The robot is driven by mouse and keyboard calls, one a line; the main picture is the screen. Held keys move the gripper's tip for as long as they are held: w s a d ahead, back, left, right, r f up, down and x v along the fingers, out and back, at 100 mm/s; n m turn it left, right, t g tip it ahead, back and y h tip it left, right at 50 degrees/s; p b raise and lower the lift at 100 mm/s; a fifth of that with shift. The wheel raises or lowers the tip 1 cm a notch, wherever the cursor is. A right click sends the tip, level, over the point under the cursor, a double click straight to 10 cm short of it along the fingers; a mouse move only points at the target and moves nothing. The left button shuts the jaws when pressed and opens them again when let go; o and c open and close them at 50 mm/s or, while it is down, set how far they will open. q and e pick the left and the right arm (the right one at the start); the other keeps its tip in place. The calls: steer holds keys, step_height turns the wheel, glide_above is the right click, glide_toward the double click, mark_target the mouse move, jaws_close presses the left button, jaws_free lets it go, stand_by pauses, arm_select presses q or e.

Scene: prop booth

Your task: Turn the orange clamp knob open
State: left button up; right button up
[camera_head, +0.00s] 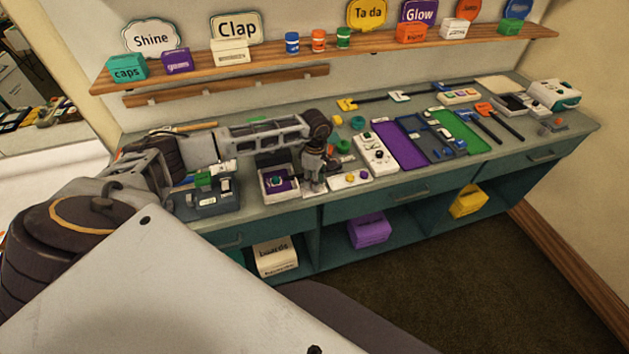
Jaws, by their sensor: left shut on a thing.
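My left gripper (313,186) points down at the front edge of the bench, over a small pale plate. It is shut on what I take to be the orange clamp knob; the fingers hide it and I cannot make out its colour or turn. A white box with a purple inside and a green knob (278,181) stands just left of the gripper. My right gripper is not in view.
The teal bench (245,205) is crowded. A grey device with a green block (207,197) stands at left, a white panel (375,152) behind right. Purple and green mats, bars and an orange clamp-like piece (484,109) lie further right. A wooden shelf (372,44) runs above.

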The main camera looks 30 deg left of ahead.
arm_select(q)
steer(key=n+b, duration=0.1)
steer(key=n, duration=0.2)
steer(key=shift+w+n+b, duration=0.1)
steer(key=shift+n+b, duration=0.2)
steer(key=n+b, duration=0.1)
steer(key=n, duration=0.2)
steer(key=shift+n, duration=0.3)
steer(key=n+b, duration=0.1)
steer(key=n, duration=0.2)
steer(key=shift+a+n, duration=0.1)
steer(key=shift+n, duration=0.3)
steer(key=n+b, duration=0.1)
steer(key=n, duration=0.2)
steer(key=shift+n, duration=0.3)
steer(key=n+b, duration=0.1)
steer(key=n, duration=0.2)
steer(key=shift+n, duration=0.3)
steer(key=n, duration=0.3)
steer(key=shift+a+r+n+t, duration=0.1)
steer(key=shift+n+t, duration=0.2)
steer(key=shift+n, duration=0.1)
steer(key=n, duration=0.3)
steer(key=shift+n+b, duration=0.3)
steer(key=shift+b, duration=0.05)
steer(key=shift+n, duration=1.4)
